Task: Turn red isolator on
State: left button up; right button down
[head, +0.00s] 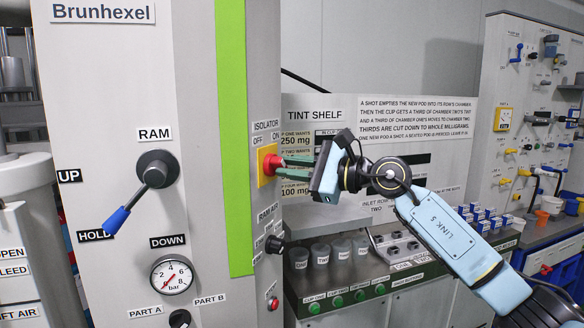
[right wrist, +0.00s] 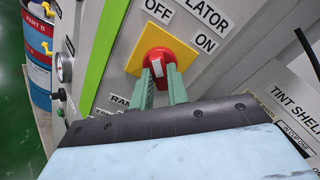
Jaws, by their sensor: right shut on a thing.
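The red isolator (head: 269,164) is a red rotary knob on a yellow plate, on the side face of the grey machine. Labels ISOLATOR, OFF and ON sit above it. My right gripper (head: 282,167) reaches it from the right, its green fingers shut on the knob. In the right wrist view the isolator's red knob (right wrist: 161,62) sits between the green fingertips, with a white mark on its grip. OFF is printed above the plate and ON to its upper right. I cannot tell for sure which label the mark points to. My left gripper is not in view.
The machine front carries a blue-tipped RAM lever (head: 133,205) and a pressure gauge (head: 172,275). A black RAM AIR knob (head: 274,245) and a red button (head: 273,303) sit below the isolator. The tint shelf (head: 400,277) with grey cups stands to the right.

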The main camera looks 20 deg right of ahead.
jog(key=shift+m, duration=0.3)
jog(key=m+p, duration=0.3)
jog(key=shift+r+m, duration=0.1)
jog(key=shift+m, duration=0.3)
jog(key=m+p, duration=0.2)
jog(key=shift+m, duration=0.3)
jog(key=m+p, duration=0.8)
jog(key=shift+p, duration=0.35)
jog(key=shift+m+p, duration=1.4)
jog(key=shift+m, duration=0.1)
jog(key=c, duration=1.4)
grip_release()
jog(key=shift+o, duration=0.2)
